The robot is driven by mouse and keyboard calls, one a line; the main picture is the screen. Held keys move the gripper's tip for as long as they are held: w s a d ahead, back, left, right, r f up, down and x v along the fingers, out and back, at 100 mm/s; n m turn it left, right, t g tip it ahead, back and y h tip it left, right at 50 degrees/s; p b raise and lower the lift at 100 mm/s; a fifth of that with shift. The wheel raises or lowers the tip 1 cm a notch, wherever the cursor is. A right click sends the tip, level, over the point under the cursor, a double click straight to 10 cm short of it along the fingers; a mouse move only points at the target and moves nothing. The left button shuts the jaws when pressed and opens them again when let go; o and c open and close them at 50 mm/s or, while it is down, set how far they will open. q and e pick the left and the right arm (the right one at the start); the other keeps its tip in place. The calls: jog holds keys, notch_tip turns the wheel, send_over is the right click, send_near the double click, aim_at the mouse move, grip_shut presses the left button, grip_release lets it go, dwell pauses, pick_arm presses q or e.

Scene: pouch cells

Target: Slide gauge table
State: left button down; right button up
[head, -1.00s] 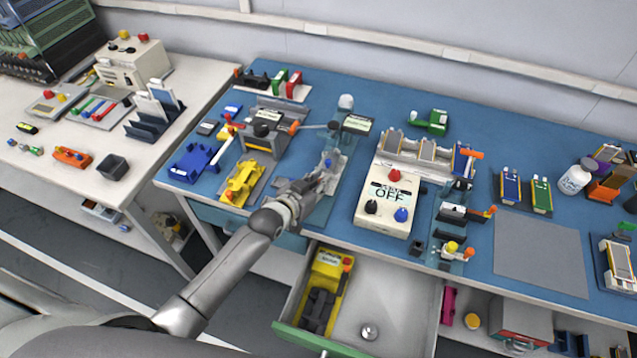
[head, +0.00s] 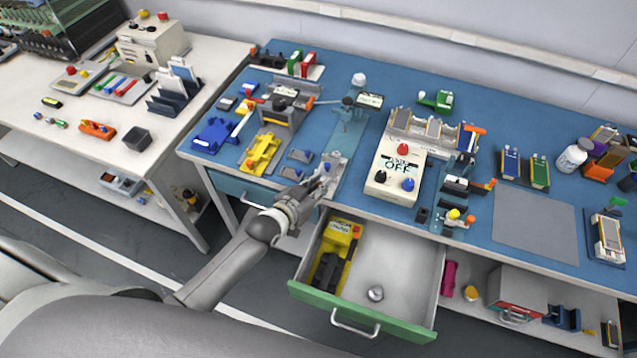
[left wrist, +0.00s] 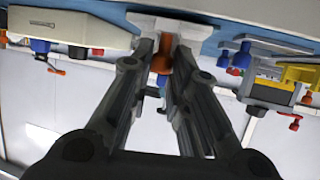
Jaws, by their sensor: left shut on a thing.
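The gauge table (head: 338,160) is a small light-grey block at the front end of a pale blue strip (head: 347,132) on the blue bench, near the front edge. A gauge stand (head: 352,108) with a white-topped post rises at the strip's far end, apart from it. My left gripper (head: 322,180) reaches in from the front and is shut at the table's near side. In the left wrist view its fingers (left wrist: 165,72) close around an orange-brown knob (left wrist: 162,60) below a whitish block (left wrist: 165,25). The fingers hide part of the knob. My right gripper is not in view.
A white control box (head: 397,170) marked OFF stands to the right. A yellow fixture (head: 260,153) and two small grey pieces (head: 292,172) lie to the left. An open drawer (head: 400,265) sticks out below the bench front, close to my left arm.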

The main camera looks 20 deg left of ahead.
pick_arm(q)
jog(key=c, duration=1.8)
grip_release()
jog(key=shift+s+f, duration=0.15)
jog(key=shift+f, duration=0.05)
jog(key=o, duration=0.4)
jog(key=shift+s+r, duration=0.15)
jog(key=shift+o, duration=0.2)
jog(key=v, duration=1.2)
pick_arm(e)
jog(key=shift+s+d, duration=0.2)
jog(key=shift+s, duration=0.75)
pick_arm(q)
jog(key=shift+r, duration=0.1)
